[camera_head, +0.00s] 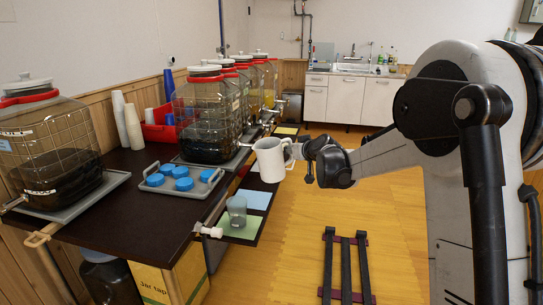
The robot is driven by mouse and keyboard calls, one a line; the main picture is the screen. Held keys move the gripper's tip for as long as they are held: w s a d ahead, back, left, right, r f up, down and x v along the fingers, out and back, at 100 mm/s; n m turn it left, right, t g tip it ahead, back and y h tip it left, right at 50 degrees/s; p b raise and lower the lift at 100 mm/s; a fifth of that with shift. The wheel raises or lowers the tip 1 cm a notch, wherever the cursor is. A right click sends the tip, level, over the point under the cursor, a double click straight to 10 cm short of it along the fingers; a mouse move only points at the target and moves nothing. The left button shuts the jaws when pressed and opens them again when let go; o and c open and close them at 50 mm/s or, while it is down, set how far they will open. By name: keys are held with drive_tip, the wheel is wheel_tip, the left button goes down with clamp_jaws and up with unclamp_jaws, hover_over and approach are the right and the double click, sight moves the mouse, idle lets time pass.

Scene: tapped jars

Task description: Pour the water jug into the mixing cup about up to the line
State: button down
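A white jug (270,158) hangs in the air over the right edge of the dark counter, roughly upright. My gripper (297,152) comes from the right and appears shut on the jug's handle. A grey translucent cup (237,209), which looks like the mixing cup, stands on a pale green mat below and left of the jug. The jug is apart from this cup. The cup's line and the liquid levels in the cup and jug cannot be made out.
Large caged glass jars (205,118) with taps line the dark counter (140,220). A grey tray (183,181) holds several blue lids. White cup stacks (134,126) stand near a red bin (158,130). The floor right of the counter is mostly open.

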drive_tip(key=shift+w+a+f+n+y+b, duration=0.75)
drive_tip(key=shift+w+a+f, duration=2.45)
drive_tip(key=shift+f, duration=1.75)
wheel_tip(320, 180, up, 5)
drive_tip(key=shift+d+f+n+h+p, duration=0.1)
drive_tip(key=shift+f+n+h+p, duration=0.1)
drive_tip(key=shift+n+h+p, duration=0.7)
drive_tip(key=shift+f+y, duration=0.15)
drive_tip(key=shift+y, duration=0.1)
wheel_tip(320, 180, down, 7)
drive_tip(key=n+t+b, duration=0.1)
drive_tip(key=n+b, duration=0.1)
drive_tip(key=b, duration=0.3)
drive_tip(key=shift+s+a+h, duration=0.15)
drive_tip(key=shift+a+h, duration=0.2)
drive_tip(key=shift+h, duration=0.05)
drive_tip(key=shift+f, duration=0.1)
